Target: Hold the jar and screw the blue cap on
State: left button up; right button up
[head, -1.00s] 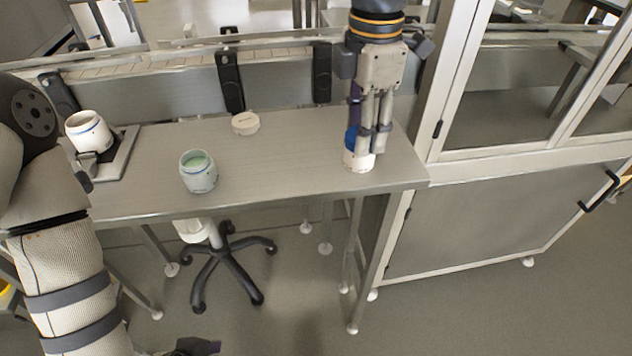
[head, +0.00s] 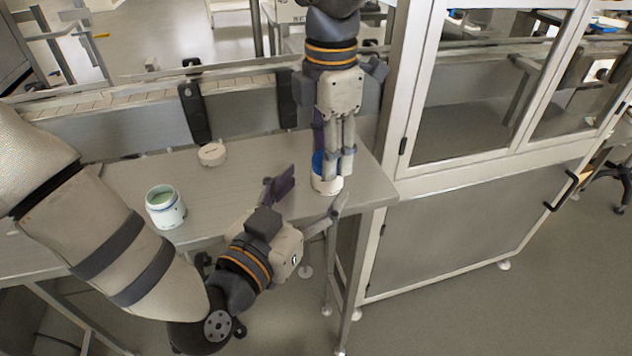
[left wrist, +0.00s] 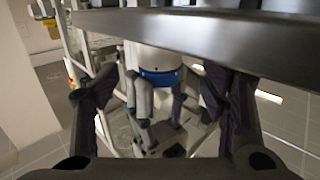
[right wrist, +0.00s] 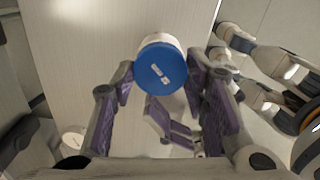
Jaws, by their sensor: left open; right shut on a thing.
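A white jar (head: 327,184) stands at the right end of the table with the blue cap (head: 319,163) on its top. My right gripper (head: 335,168) points down from above, shut on the blue cap. The right wrist view shows the cap's round blue top (right wrist: 161,68) over the white jar; I cannot tell how far it is threaded. My left gripper (head: 308,198) is open and empty at the table's front edge, its fingers spread toward the jar. In the left wrist view the jar (left wrist: 155,57) and cap (left wrist: 161,77) appear between its open fingers, ahead and apart from them.
An open jar with pale green contents (head: 165,207) and a white lid (head: 212,154) stand further left on the table (head: 235,180). A glass-fronted cabinet (head: 470,200) borders the table's right end. The table's front edge lies close to my left gripper.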

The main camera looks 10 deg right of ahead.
aim_at(320, 181)
pick_arm(q)
jog(key=shift+x, duration=1.75)
jog(key=c, duration=1.2)
jog(key=o, duration=0.6)
jog(key=c, duration=0.5)
jog(key=shift+c, duration=1.3)
pick_arm(e)
jog(key=o, duration=0.5)
jog(key=shift+c, duration=0.2)
grip_shut()
jog(key=m, duration=0.5)
jog(key=shift+m, duration=0.3)
